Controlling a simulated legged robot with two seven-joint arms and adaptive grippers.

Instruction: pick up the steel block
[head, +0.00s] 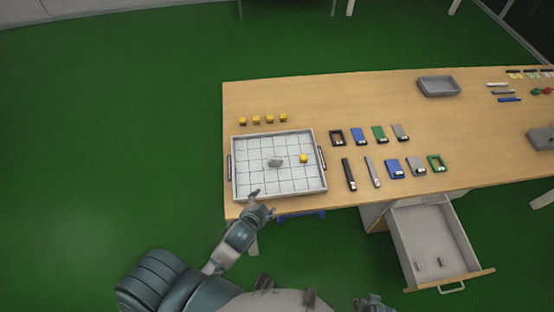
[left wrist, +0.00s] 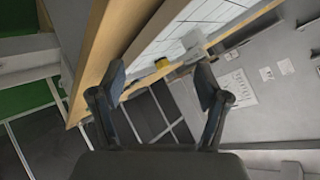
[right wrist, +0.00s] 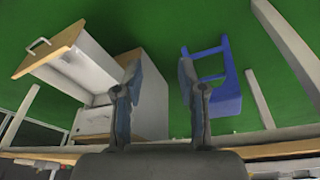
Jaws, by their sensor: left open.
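The steel block (head: 275,163) is a small grey piece near the middle of the white gridded tray (head: 240,195) in the head view. A yellow cube (head: 303,158) sits to its right in the same tray. My left gripper (head: 260,201) is at the tray's near edge, short of the block, open and empty. In the left wrist view its fingers (left wrist: 162,82) are spread, with the yellow cube (left wrist: 162,63) and a grey shape, likely the block, beyond them. My right gripper (head: 372,303) is low at the bottom edge; its fingers (right wrist: 160,75) are apart and empty in the right wrist view.
An open drawer (head: 438,240) juts out below the table's front edge. A blue stool (right wrist: 228,90) stands beneath. A grey bin (head: 438,86) is at the back.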

